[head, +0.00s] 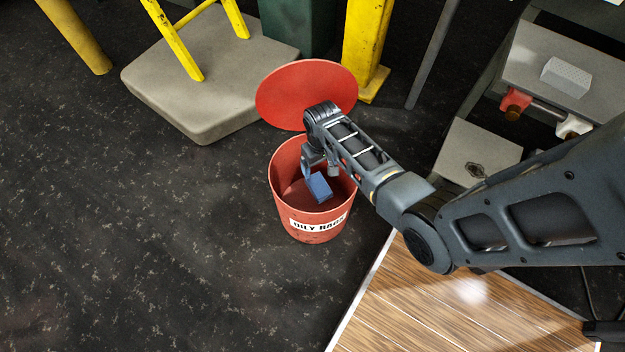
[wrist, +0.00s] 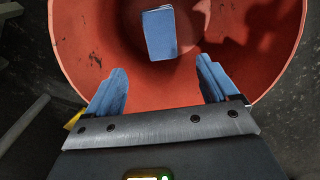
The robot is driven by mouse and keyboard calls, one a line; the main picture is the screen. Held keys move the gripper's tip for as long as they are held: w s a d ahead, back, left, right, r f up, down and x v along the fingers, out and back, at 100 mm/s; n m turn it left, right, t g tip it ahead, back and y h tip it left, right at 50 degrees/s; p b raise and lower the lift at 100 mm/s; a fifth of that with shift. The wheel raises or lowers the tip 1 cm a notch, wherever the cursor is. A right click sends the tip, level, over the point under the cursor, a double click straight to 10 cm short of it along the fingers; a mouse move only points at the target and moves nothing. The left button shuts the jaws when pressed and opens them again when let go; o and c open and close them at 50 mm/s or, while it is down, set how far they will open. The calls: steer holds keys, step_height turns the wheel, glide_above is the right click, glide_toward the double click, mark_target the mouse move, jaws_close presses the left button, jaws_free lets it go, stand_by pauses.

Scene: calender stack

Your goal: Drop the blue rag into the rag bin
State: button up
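The blue rag (head: 319,187) is a small folded block inside the red rag bin (head: 310,228), whose label reads "OILY RAGS". In the wrist view the rag (wrist: 160,33) lies beyond my fingertips, clear of both fingers, with red bin wall (wrist: 85,40) around it. I cannot tell whether it rests on the bin floor or is in the air. My gripper (head: 312,168) points down into the bin's mouth. In the wrist view my gripper (wrist: 160,75) has its two blue fingers wide apart with nothing between them.
The round red lid (head: 300,92) stands raised behind the bin. A grey slab (head: 205,85) with yellow legs and a yellow post (head: 365,45) are behind. A wooden tabletop (head: 450,310) lies at front right. The dark floor to the left is clear.

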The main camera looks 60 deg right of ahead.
steer(key=shift+o, duration=1)
step_height(320, 180, up, 8)
steer(key=p, duration=0.2)
steer(key=shift+p, duration=0.4)
steer(key=shift+f, duration=0.15)
